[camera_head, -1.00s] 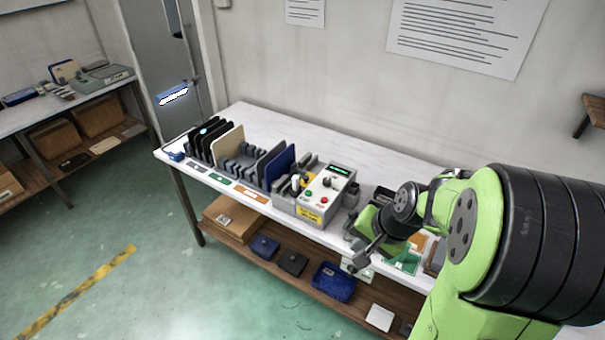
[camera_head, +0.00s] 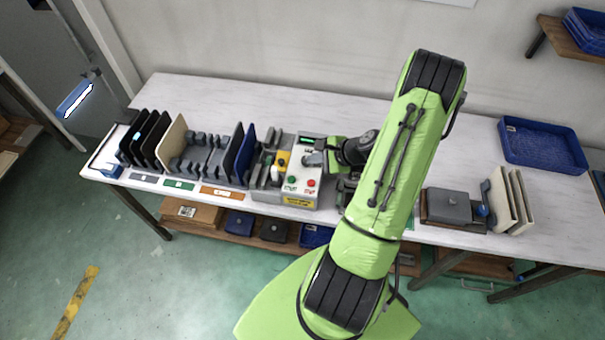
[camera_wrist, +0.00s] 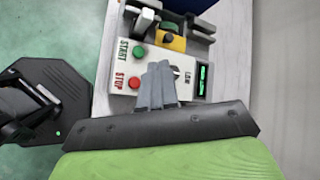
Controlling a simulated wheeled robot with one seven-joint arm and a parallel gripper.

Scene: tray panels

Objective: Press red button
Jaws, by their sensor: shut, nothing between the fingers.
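The control box (camera_head: 303,200) is white and stands on the table. Its red button (camera_head: 311,183) sits on the front right of the panel, beside a green button (camera_head: 292,180). In the wrist view the red button (camera_wrist: 134,83) is labelled STOP and the green button (camera_wrist: 139,53) START. My gripper (camera_head: 308,159) is shut and empty, over the panel near the display and knob. In the wrist view its fingertips (camera_wrist: 158,68) appear beside the red button, between it and the knob; contact cannot be told.
Upright dark, cream and blue panels (camera_head: 243,155) stand in racks left of the box. A blue tray (camera_head: 543,145) is at the back right. The table behind the box is clear.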

